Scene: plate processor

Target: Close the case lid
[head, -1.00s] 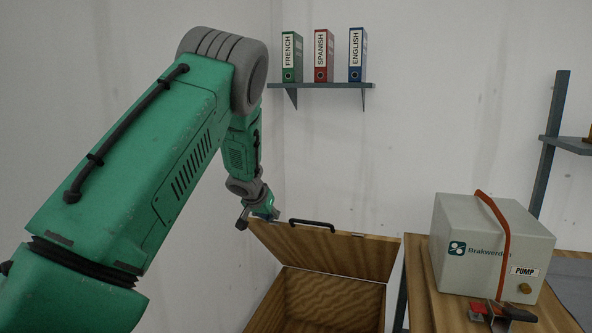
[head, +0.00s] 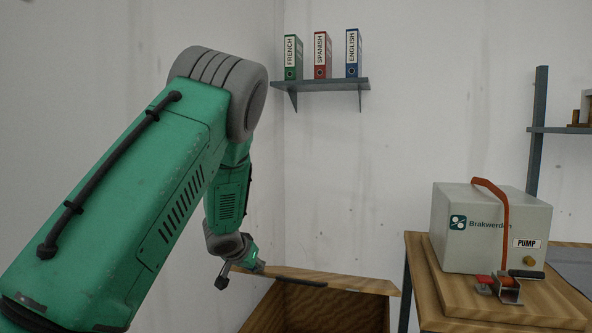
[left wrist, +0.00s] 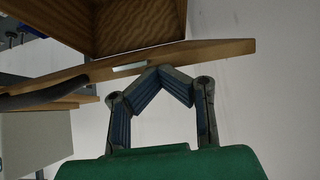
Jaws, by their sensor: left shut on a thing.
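The wooden case (head: 335,310) stands at the bottom of the head view, with its lid (head: 335,280) still partly raised over the open inside. The lid shows as a thin, nearly edge-on board, and its dark handle (head: 300,282) lies along it. My left gripper (head: 248,266) is at the lid's left corner, shut on the lid. In the left wrist view the bent fingers of my left gripper (left wrist: 160,73) meet at the edge of the lid (left wrist: 205,52); the case inside (left wrist: 130,22) shows behind it. My right gripper is not in view.
A wooden table (head: 455,312) right of the case holds a grey pump box (head: 480,235) with a red lever (head: 497,195) and a metal clamp (head: 507,288). A wall shelf (head: 325,85) holds three binders. My left arm fills the left side.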

